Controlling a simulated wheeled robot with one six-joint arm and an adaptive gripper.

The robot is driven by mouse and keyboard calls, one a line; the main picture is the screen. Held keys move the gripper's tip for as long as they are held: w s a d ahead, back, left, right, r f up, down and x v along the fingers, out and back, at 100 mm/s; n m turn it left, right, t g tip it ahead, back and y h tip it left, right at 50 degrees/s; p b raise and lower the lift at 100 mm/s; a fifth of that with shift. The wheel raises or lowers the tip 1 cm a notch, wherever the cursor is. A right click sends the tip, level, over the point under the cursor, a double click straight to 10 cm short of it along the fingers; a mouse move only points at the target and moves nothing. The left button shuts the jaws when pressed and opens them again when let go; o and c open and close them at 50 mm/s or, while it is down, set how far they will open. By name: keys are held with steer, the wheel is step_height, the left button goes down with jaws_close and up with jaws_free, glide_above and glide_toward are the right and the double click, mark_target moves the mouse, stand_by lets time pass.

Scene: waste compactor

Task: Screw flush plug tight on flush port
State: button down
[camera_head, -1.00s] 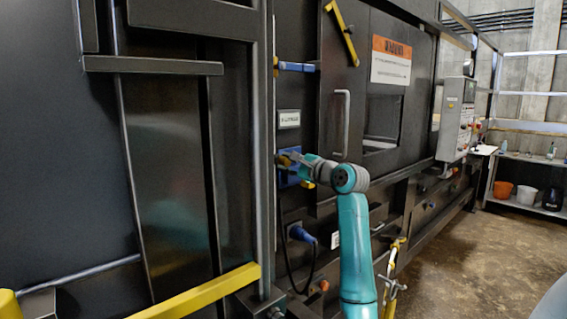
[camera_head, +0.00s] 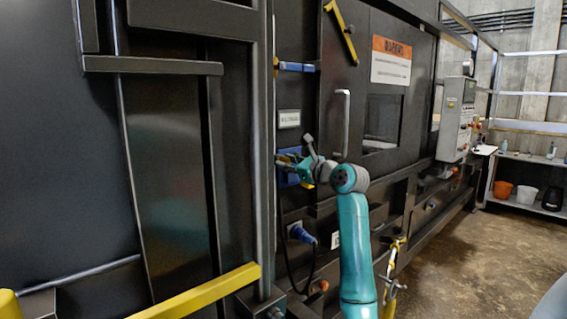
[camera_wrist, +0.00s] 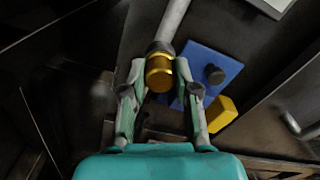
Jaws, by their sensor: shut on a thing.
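In the wrist view, a brass-coloured plug (camera_wrist: 159,77) sits between the two fingers of my gripper (camera_wrist: 160,68), which is shut on it. Beyond the plug is a dark collar (camera_wrist: 160,47) on a grey pipe (camera_wrist: 174,18); this looks like the flush port. The plug is in line with the collar and appears to meet it; I cannot tell how tight it is. In the head view, my gripper (camera_head: 287,160) is at the dark machine front, by a blue plate (camera_head: 287,181), and the plug is too small to make out.
The blue plate with a black knob (camera_wrist: 214,74) and a yellow block (camera_wrist: 222,114) lie close to the right finger. In the head view, a blue connector with a cable (camera_head: 302,235) hangs below, a label (camera_head: 289,119) is above, and a door handle (camera_head: 342,124) stands to the right.

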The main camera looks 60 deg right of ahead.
steer(key=shift+m, duration=0.8)
steer(key=c, duration=0.8)
jaws_free()
steer(key=shift+c, duration=0.3)
